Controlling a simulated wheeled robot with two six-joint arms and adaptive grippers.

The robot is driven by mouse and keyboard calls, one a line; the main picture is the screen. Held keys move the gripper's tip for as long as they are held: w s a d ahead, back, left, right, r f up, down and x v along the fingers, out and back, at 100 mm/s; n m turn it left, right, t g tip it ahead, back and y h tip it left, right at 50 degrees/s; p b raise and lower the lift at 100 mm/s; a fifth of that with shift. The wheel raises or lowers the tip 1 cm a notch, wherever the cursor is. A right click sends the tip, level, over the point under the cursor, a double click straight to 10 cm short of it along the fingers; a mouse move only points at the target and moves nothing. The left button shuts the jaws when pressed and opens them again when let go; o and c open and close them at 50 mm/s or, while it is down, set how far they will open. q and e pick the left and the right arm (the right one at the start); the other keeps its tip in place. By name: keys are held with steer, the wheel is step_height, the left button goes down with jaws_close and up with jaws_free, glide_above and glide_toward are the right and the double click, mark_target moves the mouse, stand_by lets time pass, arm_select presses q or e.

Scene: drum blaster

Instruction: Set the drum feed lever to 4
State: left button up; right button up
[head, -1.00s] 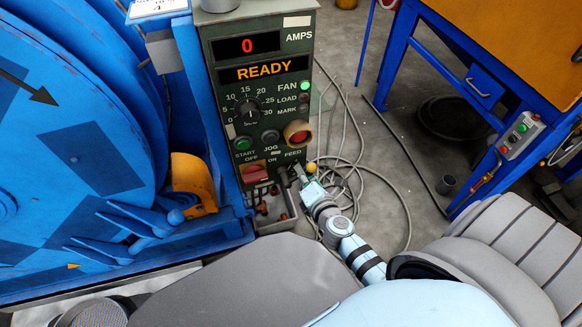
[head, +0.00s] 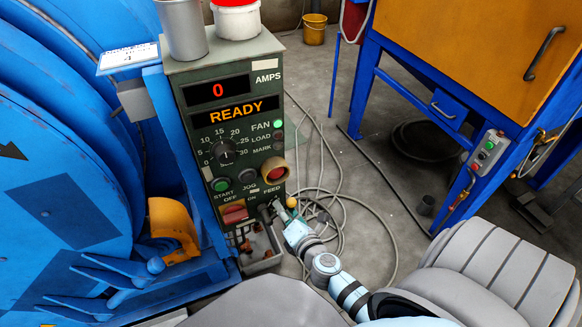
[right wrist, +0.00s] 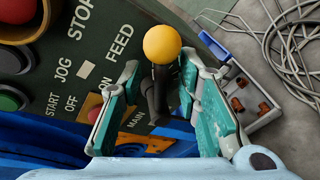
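The drum feed lever is a dark stalk with a yellow ball (head: 291,202), low on the green control panel (head: 200,132) beside the word FEED. In the right wrist view, the yellow ball (right wrist: 162,44) stands up between the fingers of my right gripper (right wrist: 160,100). The teal-padded fingers are apart, one on each side of the stalk, with a gap visible on the left. Whether the right finger touches the stalk is unclear. In the head view my right gripper (head: 284,218) is at the lever. The lever's number scale is not readable. My left gripper is out of view.
The panel displays (head: 217,90) read 0 and READY, and the FAN light is green. A red stop button (head: 274,170) sits above the lever. A small grey bin (head: 263,265) is below. The blue drum (head: 60,190) is left; cables (head: 340,235) lie on the floor right.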

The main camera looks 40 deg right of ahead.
steer(key=v, duration=1)
steer(key=shift+s+r, duration=0.2)
steer(key=shift+s, duration=0.2)
